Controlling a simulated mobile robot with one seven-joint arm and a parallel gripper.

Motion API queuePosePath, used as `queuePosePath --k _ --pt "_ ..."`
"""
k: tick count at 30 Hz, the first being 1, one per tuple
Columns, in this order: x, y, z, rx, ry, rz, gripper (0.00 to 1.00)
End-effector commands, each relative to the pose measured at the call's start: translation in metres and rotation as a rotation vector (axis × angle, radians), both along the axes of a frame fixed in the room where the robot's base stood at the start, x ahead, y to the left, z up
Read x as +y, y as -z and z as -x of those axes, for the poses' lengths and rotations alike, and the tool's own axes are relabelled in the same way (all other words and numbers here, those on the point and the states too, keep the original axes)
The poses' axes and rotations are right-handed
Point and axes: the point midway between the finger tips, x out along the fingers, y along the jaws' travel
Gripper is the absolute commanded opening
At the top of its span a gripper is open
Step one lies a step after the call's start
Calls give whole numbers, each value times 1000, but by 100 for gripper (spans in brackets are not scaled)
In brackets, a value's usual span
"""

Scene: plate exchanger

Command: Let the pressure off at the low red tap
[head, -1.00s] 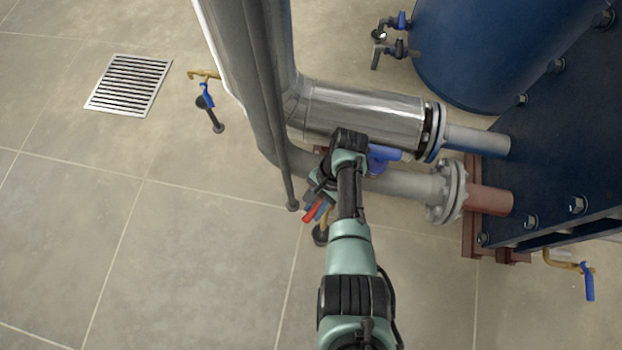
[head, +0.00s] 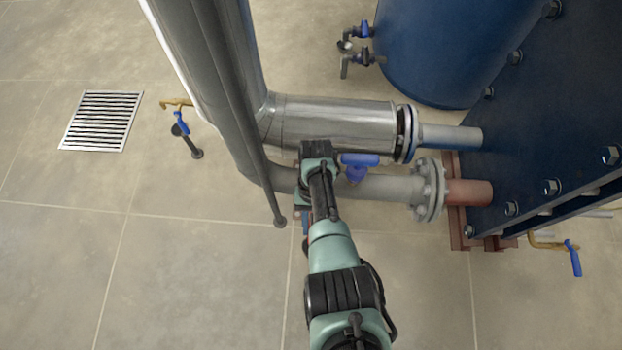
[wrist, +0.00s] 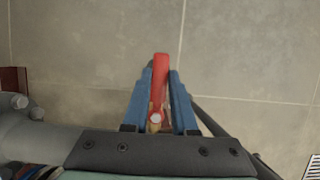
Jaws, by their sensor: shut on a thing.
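The low tap's red handle (wrist: 161,60) shows in the wrist view, pointing up the picture. A bit of its brass body (wrist: 155,127) shows at the handle's lower end. My gripper (wrist: 160,76) has its two blue fingers on either side of the handle and is shut on it. In the head view my own arm hides the red handle and tap; only a bit of a blue finger shows beside the wrist.
A grey pipe (head: 385,188) and a shiny clad pipe (head: 340,124) run close to my wrist. A blue-handled valve (head: 358,162) sits beside it. A thin grey post (head: 262,183) stands left. A floor drain (head: 101,120) and open tiles lie further left.

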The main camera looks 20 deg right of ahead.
Motion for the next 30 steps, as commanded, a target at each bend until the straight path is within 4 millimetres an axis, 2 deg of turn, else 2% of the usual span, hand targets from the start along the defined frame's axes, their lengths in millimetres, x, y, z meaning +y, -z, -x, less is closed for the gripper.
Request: queuePosePath --k 11,12,17,26,30 --pt "-1 1 1 3 -10 2 0" --pt "-1 1 2 3 -10 2 27" --pt "-1 1 1 2 -9 2 56" --pt "-1 -1 0 -1 -6 1 56" --pt "-3 -13 -5 -1 -6 2 56"
